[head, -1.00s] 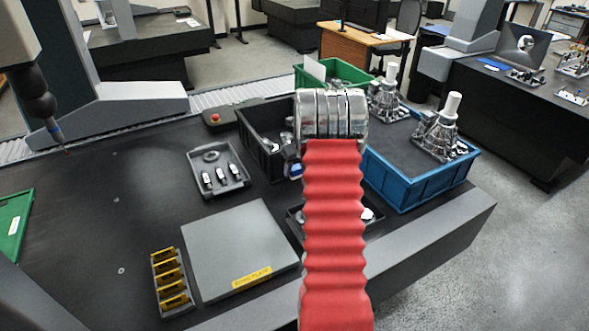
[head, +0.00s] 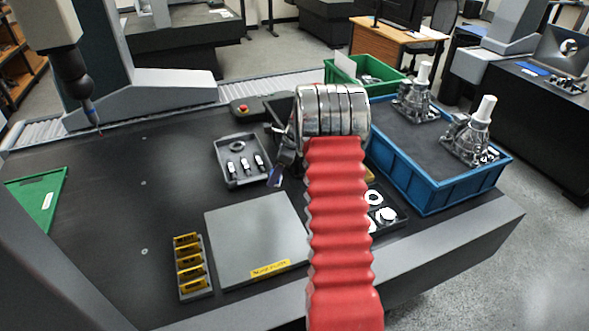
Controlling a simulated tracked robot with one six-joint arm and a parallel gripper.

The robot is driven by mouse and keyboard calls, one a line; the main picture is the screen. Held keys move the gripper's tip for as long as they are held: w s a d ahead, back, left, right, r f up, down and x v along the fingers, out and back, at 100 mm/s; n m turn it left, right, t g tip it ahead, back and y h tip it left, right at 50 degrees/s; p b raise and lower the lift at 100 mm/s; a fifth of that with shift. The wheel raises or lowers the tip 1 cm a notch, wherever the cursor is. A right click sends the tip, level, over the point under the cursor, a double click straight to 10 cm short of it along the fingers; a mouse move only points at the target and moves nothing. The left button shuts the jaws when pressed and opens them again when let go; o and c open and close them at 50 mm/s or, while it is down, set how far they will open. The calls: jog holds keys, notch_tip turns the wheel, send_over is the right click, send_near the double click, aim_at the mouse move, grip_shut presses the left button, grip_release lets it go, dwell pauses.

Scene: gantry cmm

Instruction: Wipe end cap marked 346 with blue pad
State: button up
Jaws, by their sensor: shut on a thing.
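My gripper (head: 279,167) shows partly at the left of my arm's silver wrist, over the dark table. It is shut on a small blue piece, which looks like the blue pad (head: 275,178), hanging just right of a grey tray. Its fingers are small and partly hidden by my wrist. White round parts (head: 388,214) lie in a dark tray (head: 396,226) to the right of my red arm, which hides part of that tray. No marking 346 is legible, so I cannot tell which part is the end cap.
A grey tray (head: 224,164) holds small parts. A grey plate (head: 250,235) and a yellow-slotted rack (head: 192,292) lie nearer. A blue crate (head: 440,195) with metal castings stands right, a green bin (head: 340,77) behind. A probe (head: 90,112) hangs at left over clear table.

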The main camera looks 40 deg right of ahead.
jog(key=s+a+r+n+g+h, duration=0.1)
jog(key=a+r+n+g, duration=0.1)
jog(key=a+n, duration=0.7)
jog(key=s+a+r+n+g+h, duration=0.1)
jog(key=s+a+r+n+g, duration=0.1)
jog(key=a+n, duration=0.7)
jog(key=s+a+r+n+g+h, duration=0.1)
jog(key=a+n+g, duration=0.3)
jog(key=a+n, duration=0.5)
jog(key=s+a+r, duration=0.1)
jog(key=a, duration=0.3)
jog(key=shift+a+n, duration=0.25)
jog(key=shift+n, duration=0.05)
